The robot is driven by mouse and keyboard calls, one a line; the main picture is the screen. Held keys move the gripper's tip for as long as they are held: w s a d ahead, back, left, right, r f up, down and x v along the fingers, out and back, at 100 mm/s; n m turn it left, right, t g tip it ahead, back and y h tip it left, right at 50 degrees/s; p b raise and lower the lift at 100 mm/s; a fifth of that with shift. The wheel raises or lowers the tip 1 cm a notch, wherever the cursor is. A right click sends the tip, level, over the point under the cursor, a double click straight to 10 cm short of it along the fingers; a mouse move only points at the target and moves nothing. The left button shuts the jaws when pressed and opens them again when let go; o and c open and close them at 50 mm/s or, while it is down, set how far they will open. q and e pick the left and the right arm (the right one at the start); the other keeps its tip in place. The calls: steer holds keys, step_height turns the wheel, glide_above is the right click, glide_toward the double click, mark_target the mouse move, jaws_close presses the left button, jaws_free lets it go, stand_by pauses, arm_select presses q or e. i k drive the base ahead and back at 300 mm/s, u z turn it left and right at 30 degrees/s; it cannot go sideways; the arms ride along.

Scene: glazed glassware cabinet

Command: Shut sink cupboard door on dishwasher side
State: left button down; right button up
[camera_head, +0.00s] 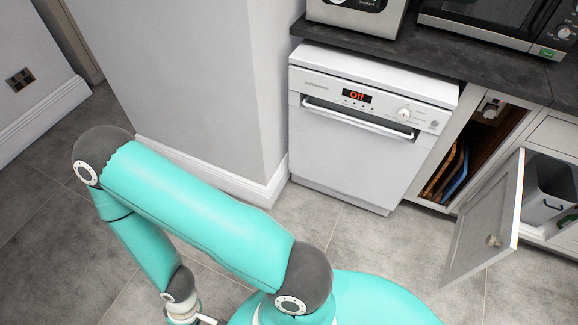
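An open grey panelled cupboard door (478,232) with a round knob (493,241) stands out from the cabinet front, right of the white dishwasher (350,150). Next to the dishwasher is an open cupboard compartment (484,140) with upright boards or trays inside. The door's hinge side is hard to make out. My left arm is folded across the lower left, well away from the door, with its wrist at the bottom edge. My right gripper is not in view.
A grey bin (548,190) stands in another open compartment on the right. A dark worktop (450,65) carries a microwave (490,25) and another appliance (357,15). A white wall corner (205,90) stands left of the dishwasher. The tiled floor (380,240) before the dishwasher is clear.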

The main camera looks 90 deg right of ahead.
mark_target(486, 232)
steer(key=u, duration=0.45)
steer(key=i, duration=0.35)
steer(key=z, duration=3)
steer(key=i, duration=0.35)
steer(key=z, duration=2.1)
steer(key=k, duration=0.3)
steer(key=z, duration=0.55)
steer(key=i, duration=1.35)
steer(key=u, duration=0.5)
